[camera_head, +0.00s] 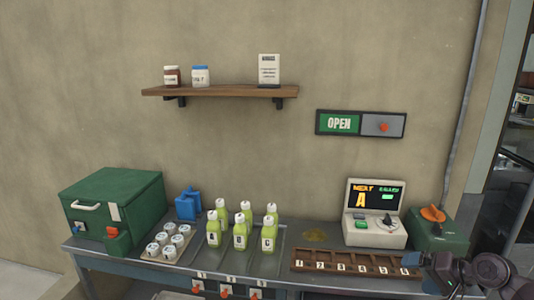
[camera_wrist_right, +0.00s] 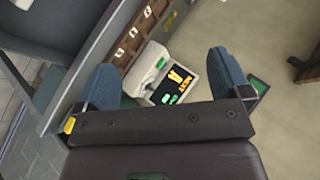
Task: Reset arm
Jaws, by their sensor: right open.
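My right gripper (camera_head: 438,270) shows at the lower right of the head view, by the right end of the brown slotted rack (camera_head: 345,264). In the right wrist view my right gripper (camera_wrist_right: 163,62) has its two blue fingers spread wide with nothing between them. The display machine (camera_wrist_right: 185,80) shows beyond the fingers there, apart from them. My left gripper and left arm are not in view.
The bench holds a green box (camera_head: 120,205), white-lidded jars (camera_head: 165,242), several green bottles (camera_head: 240,230), the display machine (camera_head: 375,215) and a green box with an orange knob (camera_head: 440,235). A wall shelf (camera_head: 220,91) and an OPEN sign (camera_head: 360,124) are above.

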